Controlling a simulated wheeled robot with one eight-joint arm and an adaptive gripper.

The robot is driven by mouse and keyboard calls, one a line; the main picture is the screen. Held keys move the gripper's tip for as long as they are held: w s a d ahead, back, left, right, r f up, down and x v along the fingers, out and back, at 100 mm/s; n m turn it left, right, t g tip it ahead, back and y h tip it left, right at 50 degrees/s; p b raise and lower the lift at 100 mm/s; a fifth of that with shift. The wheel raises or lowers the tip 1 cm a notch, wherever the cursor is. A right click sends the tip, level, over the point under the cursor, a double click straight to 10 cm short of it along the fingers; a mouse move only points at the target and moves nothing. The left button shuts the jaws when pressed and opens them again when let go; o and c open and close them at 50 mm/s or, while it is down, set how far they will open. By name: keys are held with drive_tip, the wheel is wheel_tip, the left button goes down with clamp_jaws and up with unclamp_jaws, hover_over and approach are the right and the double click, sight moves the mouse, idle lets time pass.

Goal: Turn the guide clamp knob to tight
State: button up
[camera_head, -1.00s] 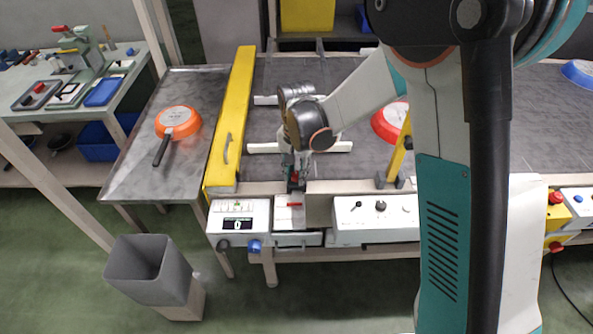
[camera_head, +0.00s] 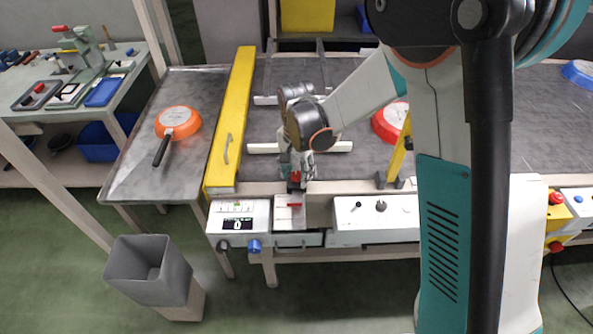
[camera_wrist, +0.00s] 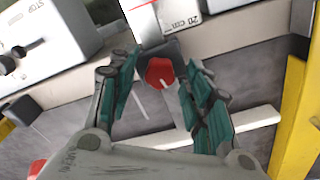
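The guide clamp knob (camera_wrist: 160,73) is red with a white pointer line, on a dark mount at the conveyor's front rail. It also shows as a small red spot in the head view (camera_head: 295,178). My gripper (camera_wrist: 162,62) is open, with one teal-padded finger on each side of the knob. Gaps show between the knob and both fingers, so it is not gripped. In the head view my gripper (camera_head: 296,172) points down at the knob. I cannot read a tight mark near the knob.
A yellow guard bar (camera_head: 231,120) stands left of my gripper, and a yellow post (camera_head: 399,155) to its right. White guide rails (camera_head: 265,148) lie on the belt. A control box (camera_head: 375,222) is at the front. An orange pan (camera_head: 178,122) lies on the left table.

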sight(297, 174)
wheel_tip(297, 174, up, 12)
idle(0.7)
idle(0.4)
drive_tip(key=s+d+r+n+t, duration=0.2)
drive_tip(key=d+r, duration=0.3)
drive_tip(key=d, duration=0.1)
drive_tip(key=s+d+r+n+t, duration=0.2)
drive_tip(key=s+d, duration=0.3)
drive_tip(key=s, duration=0.4)
drive_tip(key=s+d+r+n+t, duration=0.1)
drive_tip(key=s+d+n+t, duration=0.2)
drive_tip(key=s, duration=0.7)
drive_tip(key=shift+d+r, duration=0.4)
drive_tip(key=shift+d, duration=0.75)
